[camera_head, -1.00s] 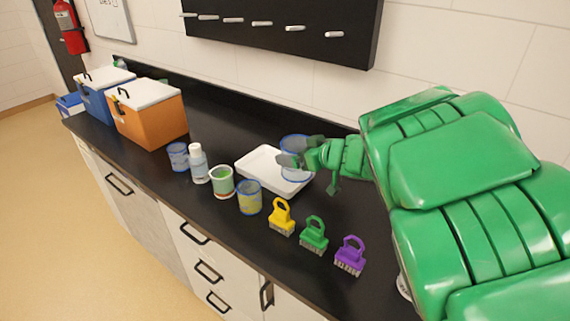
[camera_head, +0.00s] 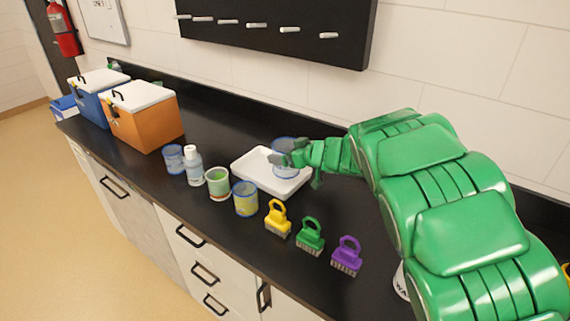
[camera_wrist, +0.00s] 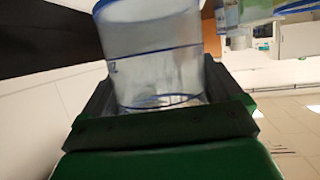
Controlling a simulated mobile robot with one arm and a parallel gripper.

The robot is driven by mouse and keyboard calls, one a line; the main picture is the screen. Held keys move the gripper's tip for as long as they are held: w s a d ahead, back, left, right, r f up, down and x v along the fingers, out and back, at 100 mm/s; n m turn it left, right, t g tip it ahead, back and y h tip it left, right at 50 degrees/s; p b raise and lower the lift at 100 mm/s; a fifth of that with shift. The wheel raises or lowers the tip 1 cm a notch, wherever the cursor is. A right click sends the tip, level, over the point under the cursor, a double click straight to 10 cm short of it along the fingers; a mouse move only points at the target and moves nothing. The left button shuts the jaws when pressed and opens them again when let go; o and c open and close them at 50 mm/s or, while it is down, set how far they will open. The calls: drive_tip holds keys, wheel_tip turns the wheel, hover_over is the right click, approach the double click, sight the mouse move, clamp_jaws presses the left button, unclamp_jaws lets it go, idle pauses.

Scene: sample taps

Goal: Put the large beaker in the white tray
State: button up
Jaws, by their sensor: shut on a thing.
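The large beaker (camera_head: 285,170) is clear with blue rims and is upright at the right part of the white tray (camera_head: 248,176). My gripper (camera_head: 284,159) reaches in from the right and is shut on the beaker. In the wrist view the beaker (camera_wrist: 155,60) stands between the dark fingers of my gripper (camera_wrist: 160,112). The beaker is over the tray; whether its base touches the tray floor I cannot tell. The fingers hide part of the beaker's side.
In front of the tray stand a blue-rimmed beaker (camera_head: 173,158), a white-capped bottle (camera_head: 194,168), a green-filled beaker (camera_head: 218,184) and a yellowish beaker (camera_head: 245,199). Yellow (camera_head: 278,219), green (camera_head: 310,237) and purple (camera_head: 347,256) brushes stand to the right. An orange cooler (camera_head: 143,118) stands at left.

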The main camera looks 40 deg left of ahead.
drive_tip(key=shift+w+a+f, duration=0.4)
drive_tip(key=shift+a+f, duration=0.05)
drive_tip(key=shift+f, duration=0.25)
drive_tip(key=shift+w+a+f, duration=0.4)
drive_tip(key=shift+a+f, duration=0.05)
drive_tip(key=shift+f, duration=1.75)
drive_tip(key=shift+f, duration=0.1)
drive_tip(key=o, duration=0.7)
drive_tip(key=v, duration=1.2)
drive_tip(key=shift+d, duration=0.1)
